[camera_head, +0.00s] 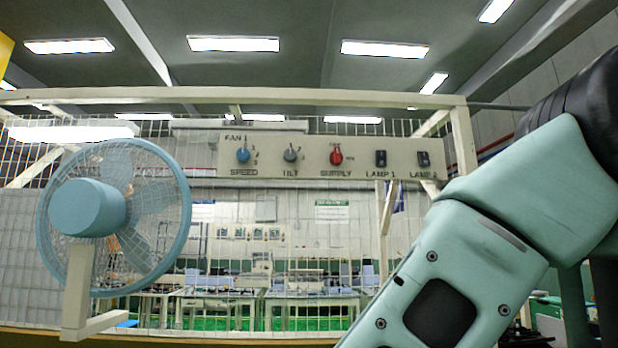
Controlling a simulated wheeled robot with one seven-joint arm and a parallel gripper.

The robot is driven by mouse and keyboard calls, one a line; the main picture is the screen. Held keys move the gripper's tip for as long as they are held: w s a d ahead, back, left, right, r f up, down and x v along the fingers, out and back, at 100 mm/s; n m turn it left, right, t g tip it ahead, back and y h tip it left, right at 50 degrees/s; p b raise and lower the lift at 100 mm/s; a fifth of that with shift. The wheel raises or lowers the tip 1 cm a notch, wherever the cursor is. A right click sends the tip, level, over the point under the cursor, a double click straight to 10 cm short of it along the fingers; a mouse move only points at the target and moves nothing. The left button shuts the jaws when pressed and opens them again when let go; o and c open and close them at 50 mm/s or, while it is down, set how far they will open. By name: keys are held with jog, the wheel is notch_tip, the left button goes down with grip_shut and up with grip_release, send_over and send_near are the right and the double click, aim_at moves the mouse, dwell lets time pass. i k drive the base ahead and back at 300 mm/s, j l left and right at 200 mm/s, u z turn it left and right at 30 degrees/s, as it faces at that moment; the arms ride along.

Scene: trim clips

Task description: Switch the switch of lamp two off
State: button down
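The lamp two switch (423,159) is a small black rocker at the right end of a beige control panel (270,143). Which way either rocker is tipped is too small to tell. My teal arm fills the lower right of the view, close to the camera. My gripper is outside the picture.
A blue caged fan (113,217) stands at left. A wire mesh (300,225) in a beige frame spans the scene behind.

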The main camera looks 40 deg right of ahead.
aim_at(423, 156)
jog(key=z, duration=1.45)
